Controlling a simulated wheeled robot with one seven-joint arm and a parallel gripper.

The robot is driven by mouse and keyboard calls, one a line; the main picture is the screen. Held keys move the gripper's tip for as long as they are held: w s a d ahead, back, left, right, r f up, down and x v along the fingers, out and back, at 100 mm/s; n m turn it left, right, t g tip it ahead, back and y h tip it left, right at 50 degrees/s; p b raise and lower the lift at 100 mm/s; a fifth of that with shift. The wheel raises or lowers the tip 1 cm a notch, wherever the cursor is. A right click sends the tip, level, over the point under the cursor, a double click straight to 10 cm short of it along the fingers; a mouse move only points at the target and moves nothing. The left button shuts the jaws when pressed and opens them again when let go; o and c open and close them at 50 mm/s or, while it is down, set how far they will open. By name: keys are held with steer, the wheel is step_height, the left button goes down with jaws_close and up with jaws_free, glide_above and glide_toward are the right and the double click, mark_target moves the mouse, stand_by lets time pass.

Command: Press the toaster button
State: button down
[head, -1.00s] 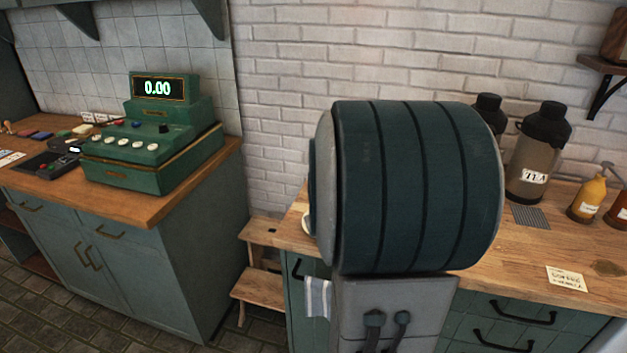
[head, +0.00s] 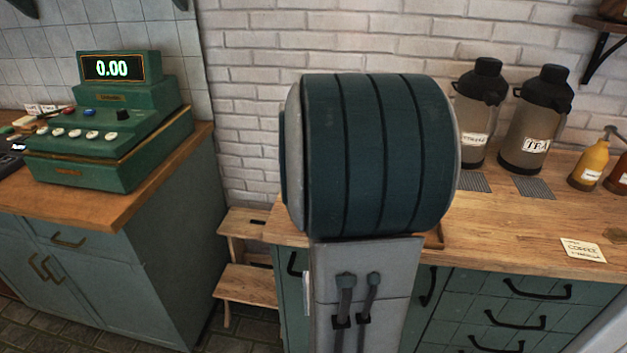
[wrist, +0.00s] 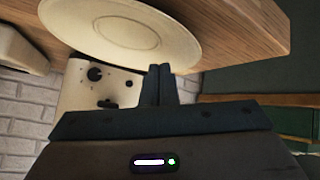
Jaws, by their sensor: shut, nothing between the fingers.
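In the wrist view, a cream appliance (wrist: 72,90) with a black round dial and a smaller black control below it stands at the left, next to brick wall. It looks like the toaster; which control is its button I cannot tell. My gripper (wrist: 159,68) is shut and empty. In the picture its fingertips are to the right of the appliance's controls, overlapping the lower edge of a pale plate (wrist: 180,25). I cannot tell whether they touch anything. In the head view my own arm fills the middle, and neither the toaster nor my gripper shows.
In the head view, a wooden counter (head: 500,225) holds two drink dispensers (head: 478,115) (head: 537,120), a yellow bottle (head: 590,165) and a card (head: 583,250). A wooden step stool (head: 245,285) stands between this counter and the cabinet with the green cash register (head: 110,150).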

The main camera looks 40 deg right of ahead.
steer(key=shift+a, duration=0.15)
steer(key=shift+w, duration=0.1)
steer(key=shift+w+d, duration=0.1)
steer(key=shift+d, duration=0.1)
steer(key=w+d, duration=0.2)
steer(key=w+d+p, duration=0.1)
steer(key=w+d, duration=0.1)
steer(key=d, duration=0.1)
steer(key=shift+w+d+r, duration=0.1)
steer(key=shift+w+d, duration=0.2)
steer(key=shift+w, duration=0.05)
steer(key=shift+w+d, duration=0.35)
steer(key=shift+d, duration=0.05)
steer(key=shift+w+d, duration=0.1)
stand_by(1.5)
steer(key=shift+w+d+p, duration=0.2)
steer(key=shift+p, duration=0.1)
